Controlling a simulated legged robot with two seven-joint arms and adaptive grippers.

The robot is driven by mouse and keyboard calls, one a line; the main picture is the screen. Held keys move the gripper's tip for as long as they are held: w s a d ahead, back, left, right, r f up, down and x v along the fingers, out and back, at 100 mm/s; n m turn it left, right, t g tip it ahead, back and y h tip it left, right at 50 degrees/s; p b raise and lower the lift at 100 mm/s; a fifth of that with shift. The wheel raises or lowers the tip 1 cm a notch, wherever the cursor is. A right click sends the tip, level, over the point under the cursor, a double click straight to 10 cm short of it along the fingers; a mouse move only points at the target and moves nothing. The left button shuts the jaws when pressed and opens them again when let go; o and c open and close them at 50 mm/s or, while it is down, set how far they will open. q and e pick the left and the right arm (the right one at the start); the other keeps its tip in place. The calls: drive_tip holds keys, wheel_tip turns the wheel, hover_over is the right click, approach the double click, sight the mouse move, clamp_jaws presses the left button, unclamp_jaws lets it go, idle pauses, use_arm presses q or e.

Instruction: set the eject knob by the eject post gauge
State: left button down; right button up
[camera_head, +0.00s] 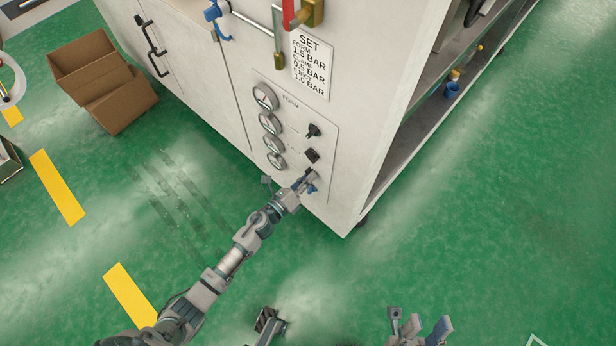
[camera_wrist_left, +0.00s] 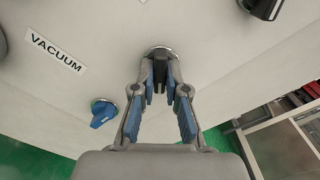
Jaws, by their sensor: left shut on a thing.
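A white panel on the machine carries a column of several round gauges; the lowest gauge (camera_head: 277,161) is small and its reading is too small to tell. Right of them are black knobs, an upper one (camera_head: 313,130) and a middle one (camera_head: 312,155). My left gripper (camera_head: 306,180) is at the lowest knob, which it largely hides. In the left wrist view its fingers (camera_wrist_left: 160,95) are shut around a dark knob (camera_wrist_left: 160,68) on a silver collar. The knob's own label is not visible. My right gripper (camera_head: 427,326) is empty and open at the bottom, away from the panel.
A sign (camera_head: 311,65) reads SET FORM 1.5, CLAMP 0.5, EJECT 1.0 BAR. A blue knob (camera_wrist_left: 103,114) sits close beside my left fingers, near a VACUUM label (camera_wrist_left: 57,54). A cardboard box (camera_head: 120,104) stands on the green floor at left. Floor right of the machine is clear.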

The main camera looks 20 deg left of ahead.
use_arm(q)
drive_tip(key=shift+s+d+f, duration=0.15)
drive_tip(key=shift+d+f, duration=0.05)
drive_tip(key=shift+f, duration=0.25)
drive_tip(key=c, duration=1.3)
unclamp_jaws()
drive_tip(key=shift+c, duration=0.2)
drive_tip(key=shift+o, duration=0.7)
drive_tip(key=shift+r, duration=0.2)
drive_tip(key=v, duration=1.1)
drive_tip(key=shift+s+a, duration=0.2)
drive_tip(key=shift+s, duration=0.15)
